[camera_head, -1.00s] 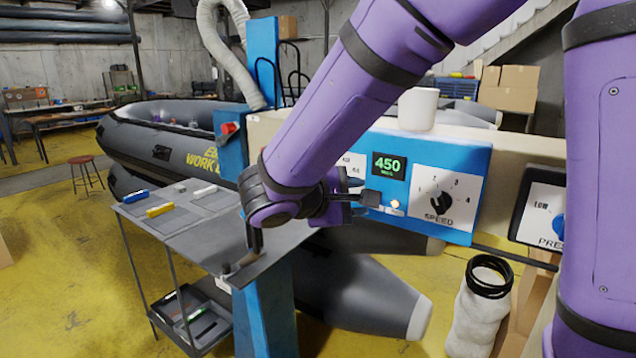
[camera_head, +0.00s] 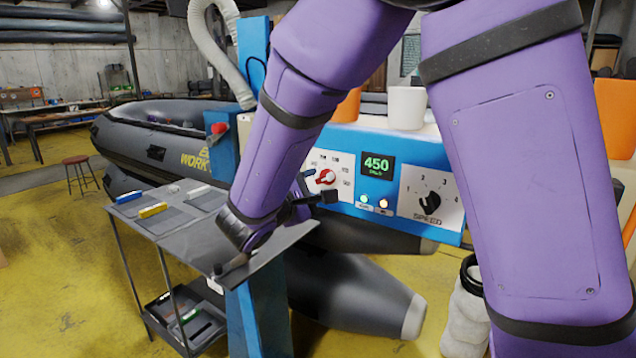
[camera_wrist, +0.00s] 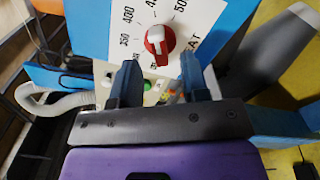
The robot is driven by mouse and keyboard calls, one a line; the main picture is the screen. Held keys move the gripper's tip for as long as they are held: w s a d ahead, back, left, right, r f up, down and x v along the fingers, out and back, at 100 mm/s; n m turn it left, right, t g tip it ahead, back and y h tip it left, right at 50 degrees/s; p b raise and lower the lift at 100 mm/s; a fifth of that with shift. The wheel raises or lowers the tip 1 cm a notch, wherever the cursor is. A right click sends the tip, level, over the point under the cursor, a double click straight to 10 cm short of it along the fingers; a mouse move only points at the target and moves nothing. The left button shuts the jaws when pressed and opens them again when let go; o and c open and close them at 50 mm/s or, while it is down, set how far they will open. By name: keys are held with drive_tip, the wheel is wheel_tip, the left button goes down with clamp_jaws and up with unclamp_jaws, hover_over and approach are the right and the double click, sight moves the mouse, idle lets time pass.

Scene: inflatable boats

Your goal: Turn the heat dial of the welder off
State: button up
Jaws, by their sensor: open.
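The welder's blue control box (camera_head: 350,148) stands behind my arm. Its heat dial (camera_head: 326,177) is a red knob with a white pointer on a white scale plate, and its green display (camera_head: 377,165) reads 450. In the wrist view the heat dial (camera_wrist: 159,40) lies just beyond the fingertips, centred between them, with numbers around it. My gripper (camera_wrist: 158,68) is open and empty, with a dark finger on each side and no visible contact with the knob. In the head view my gripper (camera_head: 312,192) is at the dial's lower edge, partly hidden by my wrist.
A metal shelf table (camera_head: 178,222) with coloured sticks stands at left. A grey inflatable boat (camera_head: 160,135) is behind.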

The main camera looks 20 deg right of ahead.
sight(326, 178)
drive_tip(key=shift+x, duration=1.3)
drive_tip(key=shift+c, duration=0.4)
clamp_jaws()
